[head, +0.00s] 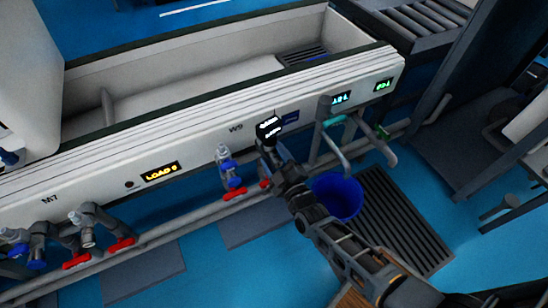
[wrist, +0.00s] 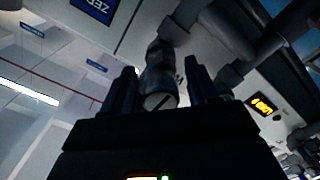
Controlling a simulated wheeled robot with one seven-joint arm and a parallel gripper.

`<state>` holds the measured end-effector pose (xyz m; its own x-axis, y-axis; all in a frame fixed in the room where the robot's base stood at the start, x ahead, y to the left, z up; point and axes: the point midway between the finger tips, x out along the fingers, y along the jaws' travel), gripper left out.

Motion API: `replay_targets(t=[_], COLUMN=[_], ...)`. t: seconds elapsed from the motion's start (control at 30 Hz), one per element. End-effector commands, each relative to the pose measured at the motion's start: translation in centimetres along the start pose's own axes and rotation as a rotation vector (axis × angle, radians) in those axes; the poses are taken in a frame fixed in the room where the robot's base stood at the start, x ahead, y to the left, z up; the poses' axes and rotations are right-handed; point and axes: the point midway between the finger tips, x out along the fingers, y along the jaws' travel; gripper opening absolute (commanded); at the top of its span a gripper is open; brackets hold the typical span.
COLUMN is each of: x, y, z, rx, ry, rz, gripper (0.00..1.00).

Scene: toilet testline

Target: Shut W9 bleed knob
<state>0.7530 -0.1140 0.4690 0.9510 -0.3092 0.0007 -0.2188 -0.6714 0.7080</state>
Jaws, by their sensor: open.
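The W9 label (head: 236,127) is on the white front panel. Below it in the head view hangs a grey valve fitting (head: 222,153) with a blue handle (head: 231,173); a red lever (head: 265,183) is just to the right. My gripper (head: 268,132) is in front of the panel, right of this fitting. In the wrist view my gripper (wrist: 160,75) is open, its two dark fingers on either side of a round grey knob (wrist: 160,101) with a slotted face. The fingers look apart from it. I cannot tell for certain that this is the W9 bleed knob.
A lit LOAD display (head: 160,173) and similar valves (head: 82,228) are to the left. A grey pipe (head: 205,214) runs below the panel. Green-handled pipes (head: 333,122) and a blue bucket (head: 338,196) are to the right. The blue floor (head: 230,275) is mostly clear.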

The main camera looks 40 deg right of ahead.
Motion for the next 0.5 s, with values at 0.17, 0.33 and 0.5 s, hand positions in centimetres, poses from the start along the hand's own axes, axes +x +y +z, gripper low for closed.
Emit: replay_targets(t=[0.17, 0.33, 0.5], x=[0.28, 0.25, 0.24], y=[0.02, 0.02, 0.02], z=[-0.02, -0.02, -0.02], rx=[0.000, 0.000, 0.000], ry=[0.000, 0.000, 0.000], rz=[0.000, 0.000, 0.000], gripper=[0.59, 0.55, 0.38])
